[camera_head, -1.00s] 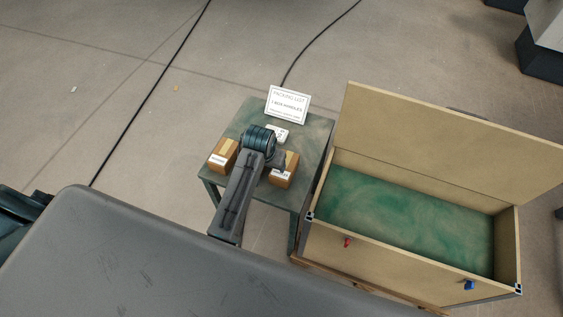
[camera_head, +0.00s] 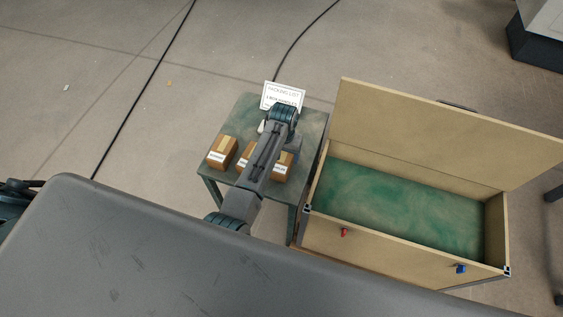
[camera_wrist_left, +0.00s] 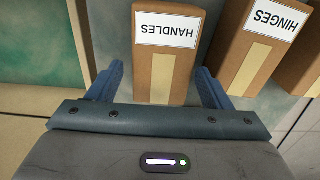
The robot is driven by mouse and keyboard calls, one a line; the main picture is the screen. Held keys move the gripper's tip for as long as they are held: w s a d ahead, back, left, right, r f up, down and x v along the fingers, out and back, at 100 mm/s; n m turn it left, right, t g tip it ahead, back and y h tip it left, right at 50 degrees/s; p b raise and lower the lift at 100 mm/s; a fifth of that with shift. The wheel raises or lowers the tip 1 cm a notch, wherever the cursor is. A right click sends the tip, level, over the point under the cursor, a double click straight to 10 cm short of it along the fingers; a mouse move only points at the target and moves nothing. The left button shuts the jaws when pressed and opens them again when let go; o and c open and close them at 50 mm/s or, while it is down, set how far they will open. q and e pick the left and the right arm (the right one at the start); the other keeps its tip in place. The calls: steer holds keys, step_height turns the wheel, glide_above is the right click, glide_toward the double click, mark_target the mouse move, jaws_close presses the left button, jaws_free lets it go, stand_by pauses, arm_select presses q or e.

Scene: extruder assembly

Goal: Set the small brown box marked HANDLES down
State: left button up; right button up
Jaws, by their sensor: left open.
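The small brown box marked HANDLES (camera_wrist_left: 163,55) stands between the two blue fingers of my left gripper (camera_wrist_left: 165,85) in the left wrist view. The gripper is open, with a finger on each side of the box's near end. In the head view this box (camera_head: 283,166) is the rightmost of the boxes on the small green table (camera_head: 315,130), partly behind my left arm. My left gripper (camera_head: 293,146) shows there only in part, its fingertips hidden. My right gripper is not in view.
A box marked HINGES (camera_wrist_left: 262,45) stands close beside the HANDLES box. Another brown box (camera_head: 222,152) is at the table's left. A packing list sign (camera_head: 283,97) stands at the back. Right of the table is an open wooden chest (camera_head: 400,250) with an empty green floor.

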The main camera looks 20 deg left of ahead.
mark_target(282, 159)
arm_select(q)
steer(key=f, duration=0.3)
steer(key=shift+s+a+f+p, duration=0.15)
steer(key=shift+s+f+p, duration=0.2)
steer(key=shift+s, duration=0.05)
steer(key=shift+w+f, duration=0.1)
steer(key=shift+f, duration=0.45)
steer(key=c, duration=1)
steer(key=shift+o, duration=0.2)
steer(key=shift+r, duration=0.2)
